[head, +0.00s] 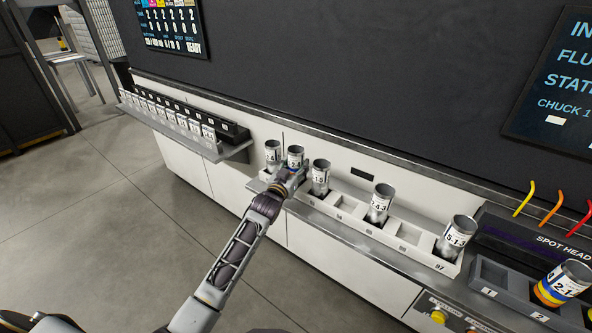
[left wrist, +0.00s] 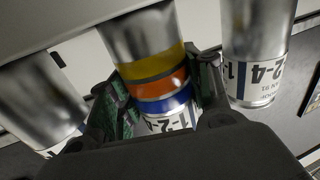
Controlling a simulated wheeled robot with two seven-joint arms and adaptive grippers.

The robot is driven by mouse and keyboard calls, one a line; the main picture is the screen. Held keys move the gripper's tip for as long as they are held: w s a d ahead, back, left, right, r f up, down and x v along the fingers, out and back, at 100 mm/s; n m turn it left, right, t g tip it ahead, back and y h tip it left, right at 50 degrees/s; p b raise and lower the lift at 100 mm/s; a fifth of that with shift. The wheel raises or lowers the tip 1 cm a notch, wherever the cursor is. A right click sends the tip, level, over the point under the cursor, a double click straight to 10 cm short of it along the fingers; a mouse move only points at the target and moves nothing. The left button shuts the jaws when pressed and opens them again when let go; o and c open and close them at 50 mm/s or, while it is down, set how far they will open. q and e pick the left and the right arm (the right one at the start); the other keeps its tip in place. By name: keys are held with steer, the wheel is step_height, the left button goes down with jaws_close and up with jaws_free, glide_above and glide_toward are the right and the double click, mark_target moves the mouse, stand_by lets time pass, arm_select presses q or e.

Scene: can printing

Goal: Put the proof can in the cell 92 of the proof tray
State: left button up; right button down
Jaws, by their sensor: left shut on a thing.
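The proof can (head: 295,156) is a silver can with a white label, standing about upright in my left gripper (head: 288,180). The left wrist view shows yellow, orange and blue bands on the proof can (left wrist: 158,75), with the fingers closed around it. It is at the second place of the white proof tray (head: 425,258), between two other cans. The cell under it is hidden by my gripper, so I cannot tell whether it rests on the floor of the cell. My right gripper is out of view.
Neighbouring cans stand close on both sides, one at the tray's end (head: 272,152) and one to the right (head: 320,177). Cells 94 and 96 look empty. More cans (head: 380,203) (head: 456,237) stand further right. A banded can (head: 563,282) stands near the spot head.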

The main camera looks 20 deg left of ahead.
arm_select(q)
steer(key=shift+f, duration=0.6)
steer(key=shift+f, duration=0.15)
steer(key=o, duration=0.7)
steer(key=s+a, duration=0.1)
steer(key=s, duration=1.1)
steer(key=shift+a, duration=0.2)
stand_by(0.6)
